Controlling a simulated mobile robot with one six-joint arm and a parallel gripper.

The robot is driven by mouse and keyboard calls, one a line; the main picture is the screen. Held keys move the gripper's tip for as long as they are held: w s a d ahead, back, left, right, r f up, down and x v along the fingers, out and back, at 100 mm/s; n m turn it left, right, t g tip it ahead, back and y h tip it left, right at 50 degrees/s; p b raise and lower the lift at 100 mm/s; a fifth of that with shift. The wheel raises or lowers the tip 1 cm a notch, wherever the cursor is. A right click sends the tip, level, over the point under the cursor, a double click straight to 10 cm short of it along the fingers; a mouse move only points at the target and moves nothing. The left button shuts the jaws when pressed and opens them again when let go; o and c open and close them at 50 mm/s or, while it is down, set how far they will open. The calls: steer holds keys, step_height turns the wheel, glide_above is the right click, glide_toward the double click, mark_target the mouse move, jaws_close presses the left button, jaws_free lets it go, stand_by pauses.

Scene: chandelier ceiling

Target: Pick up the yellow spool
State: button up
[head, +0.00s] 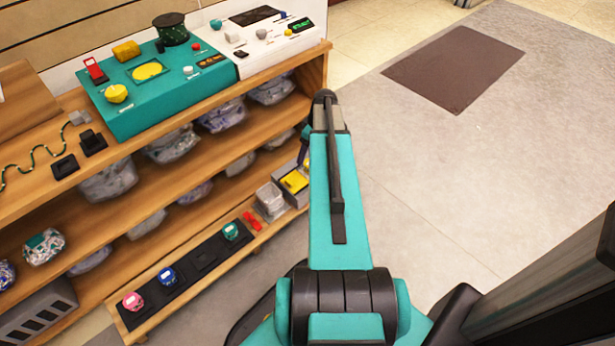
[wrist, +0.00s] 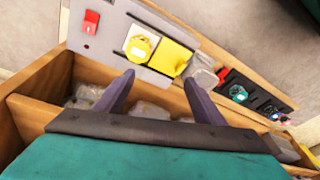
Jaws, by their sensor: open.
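A yellow spool (wrist: 140,47) sits on a pale square of a grey panel (wrist: 112,50) in the wrist view, beside a flat yellow square (wrist: 172,58). My gripper (wrist: 159,79) is open and empty. Its two dark purple fingers point toward the panel, with the spool past the fingertips and apart from them. In the head view my arm hides most of my gripper; a dark part of it (head: 304,148) shows at the right end of the shelves. The flat yellow square (head: 295,182) shows there on the low shelf, but I cannot make out the spool.
Green (head: 231,231), blue (head: 167,276) and pink (head: 132,301) spools sit in a black tray (head: 205,258) on the low shelf. A red piece (head: 252,220) lies near it. Wooden shelves (head: 175,110) hold wrapped bundles and teal and white consoles. Open floor (head: 450,180) lies right.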

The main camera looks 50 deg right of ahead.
steer(key=shift+t, duration=0.3)
steer(key=d, duration=0.1)
steer(key=d+b, duration=0.1)
steer(key=d, duration=0.1)
steer(key=s+d+r, duration=0.1)
steer(key=d, duration=0.1)
steer(key=shift+d, duration=0.15)
steer(key=shift+b+x, duration=1.55)
steer(key=shift+x, duration=2.75)
steer(key=shift+d, duration=0.1)
steer(key=shift+f, duration=0.15)
steer(key=shift+b+x, duration=1.45)
steer(key=shift+x, duration=1.05)
steer(key=shift+s, duration=0.2)
